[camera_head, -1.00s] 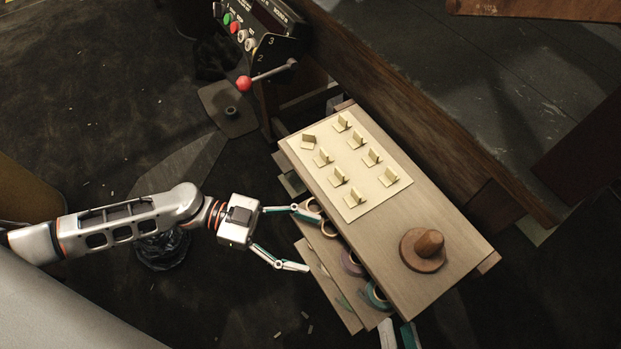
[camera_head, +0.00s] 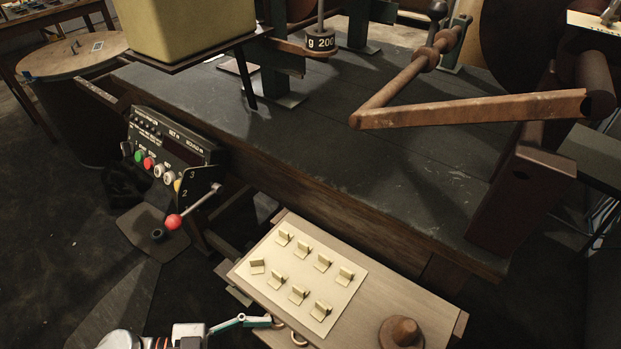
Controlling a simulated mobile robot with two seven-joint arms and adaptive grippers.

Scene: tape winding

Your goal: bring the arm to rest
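My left gripper (camera_head: 240,322) shows at the bottom edge. Its upper finger is spread out and reaches to the left side of the small wooden cabinet (camera_head: 390,298). Its other finger is cut off by the frame. Part of a tape roll (camera_head: 298,338) shows by the cabinet's lower left edge, just right of the fingertip; whether they touch is hard to tell. My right gripper is not in view.
A pale board (camera_head: 300,273) with several small upright tabs lies on the cabinet top, beside a brown wooden knob (camera_head: 401,332). A control box (camera_head: 172,150) with a red-knobbed lever (camera_head: 173,221) stands left.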

